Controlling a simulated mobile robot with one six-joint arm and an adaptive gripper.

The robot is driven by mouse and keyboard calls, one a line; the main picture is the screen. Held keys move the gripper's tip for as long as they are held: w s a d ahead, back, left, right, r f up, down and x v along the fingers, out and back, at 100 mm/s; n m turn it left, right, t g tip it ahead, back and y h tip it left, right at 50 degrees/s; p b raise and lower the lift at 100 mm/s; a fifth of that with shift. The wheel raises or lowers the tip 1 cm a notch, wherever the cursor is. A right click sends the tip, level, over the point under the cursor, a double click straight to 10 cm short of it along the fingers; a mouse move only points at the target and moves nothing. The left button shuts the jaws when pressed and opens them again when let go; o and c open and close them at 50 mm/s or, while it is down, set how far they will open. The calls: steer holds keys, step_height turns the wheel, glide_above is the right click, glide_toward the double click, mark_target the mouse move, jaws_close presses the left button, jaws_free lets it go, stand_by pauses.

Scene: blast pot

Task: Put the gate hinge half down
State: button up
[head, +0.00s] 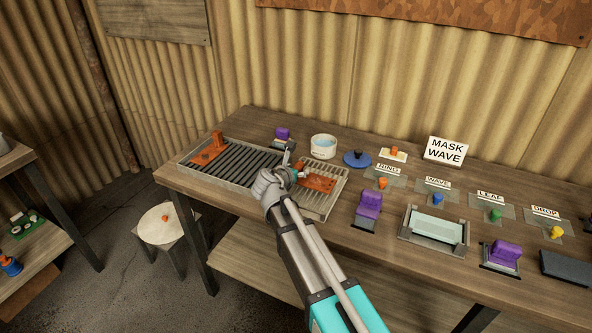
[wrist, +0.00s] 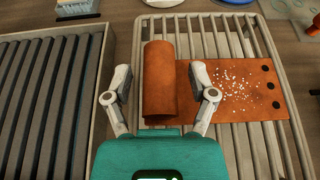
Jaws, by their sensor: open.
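A rusty orange gate hinge half (wrist: 235,90), a flat plate with a rolled barrel (wrist: 159,85) along its left edge, lies on the pale slatted rack (wrist: 195,25). White specks and several dark holes show on the plate. It also shows in the head view (head: 319,184), partly hidden by my gripper. My gripper (wrist: 162,82) is open, with one finger on each side of the barrel; I see gaps beside it. In the head view my gripper (head: 290,172) is over the left part of this hinge half. A second rusty hinge half (head: 207,153) lies on the dark-slatted tray (head: 240,163).
A white tub (head: 323,146), a blue lid (head: 356,158) and a purple-handled brush (head: 282,134) stand behind the racks. To the right are a purple-handled block (head: 369,205), a shallow tray (head: 434,230) and stencils with coloured knobs (head: 383,182). The table's front edge is near.

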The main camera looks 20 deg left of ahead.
steer(key=p+v, duration=0.4)
steer(key=v, duration=0.7)
steer(key=shift+w+r, duration=0.1)
steer(key=shift+r, duration=0.05)
steer(key=shift+s+r+p, duration=0.1)
steer(key=shift+s+p, duration=0.2)
steer(key=shift+s, duration=0.25)
